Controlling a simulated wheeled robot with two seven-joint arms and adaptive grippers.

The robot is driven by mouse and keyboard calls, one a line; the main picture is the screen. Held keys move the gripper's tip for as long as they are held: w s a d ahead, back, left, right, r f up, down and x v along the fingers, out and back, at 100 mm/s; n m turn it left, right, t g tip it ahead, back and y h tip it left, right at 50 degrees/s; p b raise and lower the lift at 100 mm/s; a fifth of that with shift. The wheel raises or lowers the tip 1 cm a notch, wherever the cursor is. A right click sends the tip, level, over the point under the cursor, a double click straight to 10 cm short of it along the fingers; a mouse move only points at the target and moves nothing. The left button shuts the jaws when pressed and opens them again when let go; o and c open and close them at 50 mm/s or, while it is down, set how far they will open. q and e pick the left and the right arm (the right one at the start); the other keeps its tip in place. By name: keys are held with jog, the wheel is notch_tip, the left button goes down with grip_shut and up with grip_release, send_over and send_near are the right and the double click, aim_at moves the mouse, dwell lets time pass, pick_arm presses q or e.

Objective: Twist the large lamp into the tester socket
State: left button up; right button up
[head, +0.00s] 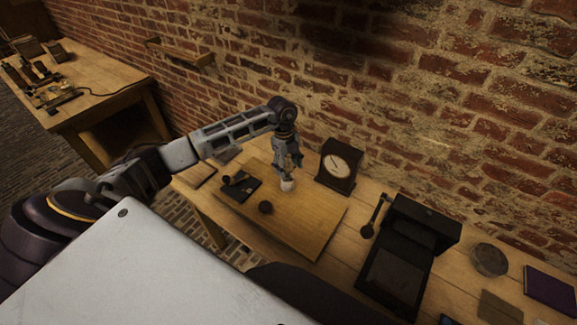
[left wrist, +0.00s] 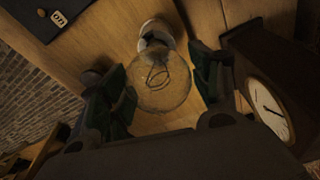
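The large lamp is a clear glass bulb (left wrist: 163,85) with a visible filament, seen in the left wrist view. Its base end points into the white round tester socket (left wrist: 157,28); how deep it sits cannot be told. The socket also shows as a small white piece in the head view (head: 287,185), on a wooden board (head: 305,225). My left gripper (head: 289,163) points down over the socket. In the left wrist view its two dark green finger pads (left wrist: 163,88) lie on both sides of the glass and appear to touch it. My right gripper is not in view.
A dark clock-like meter (head: 340,165) stands close right of my left gripper. A black plate (head: 240,187) and a dark round knob (head: 265,207) are on the board's left part. A black device with a lever (head: 405,255) stands farther right. The board's right part is clear.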

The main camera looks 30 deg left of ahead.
pick_arm(q)
jog(key=shift+o, duration=0.7)
jog(key=shift+w+a+r, duration=0.1)
jog(key=shift+a+r, duration=0.15)
jog(key=shift+r, duration=1.75)
jog(key=shift+w+a+r, duration=0.1)
jog(key=shift+a+r, duration=0.2)
jog(key=shift+r, duration=1.65)
jog(key=shift+w+a+r, duration=0.1)
jog(key=shift+a+r, duration=0.15)
jog(key=shift+r, duration=1.75)
jog(key=shift+f, duration=0.1)
